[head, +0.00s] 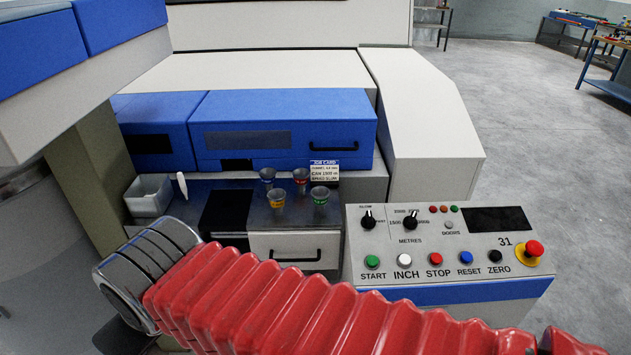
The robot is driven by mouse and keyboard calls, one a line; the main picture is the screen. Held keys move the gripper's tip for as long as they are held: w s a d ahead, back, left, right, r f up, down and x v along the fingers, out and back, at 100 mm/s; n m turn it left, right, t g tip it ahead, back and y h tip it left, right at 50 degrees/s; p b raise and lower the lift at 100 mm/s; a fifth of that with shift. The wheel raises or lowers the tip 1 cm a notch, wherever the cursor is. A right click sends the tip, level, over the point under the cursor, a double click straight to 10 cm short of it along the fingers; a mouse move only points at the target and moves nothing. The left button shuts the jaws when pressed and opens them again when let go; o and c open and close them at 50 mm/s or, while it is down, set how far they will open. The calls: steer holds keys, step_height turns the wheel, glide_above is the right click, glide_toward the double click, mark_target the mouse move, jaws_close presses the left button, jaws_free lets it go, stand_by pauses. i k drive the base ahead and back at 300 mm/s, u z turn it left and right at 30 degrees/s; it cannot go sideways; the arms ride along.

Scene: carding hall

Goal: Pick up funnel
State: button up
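Several small grey funnels stand close together on the dark metal ledge (350,212) of the machine. One has a blue band (267,175) and one a red band (300,177), both at the back. One has a yellow band (276,198) at the front left, and one a green band (320,195) at the front right. The task does not say which funnel. My gripper is not in view. My red bellows-covered arm crosses the bottom of the head view, in front of the ledge and apart from the funnels in the picture.
A job card (324,171) stands behind the funnels. A white bin (148,196) and a slim white object (182,186) are to the left, beside a black square (224,211). A control panel (450,245) with buttons stands at the right. Open floor (540,130) lies beyond.

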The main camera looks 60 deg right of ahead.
mark_target(301, 175)
steer(key=i, duration=1)
steer(key=z, duration=0.05)
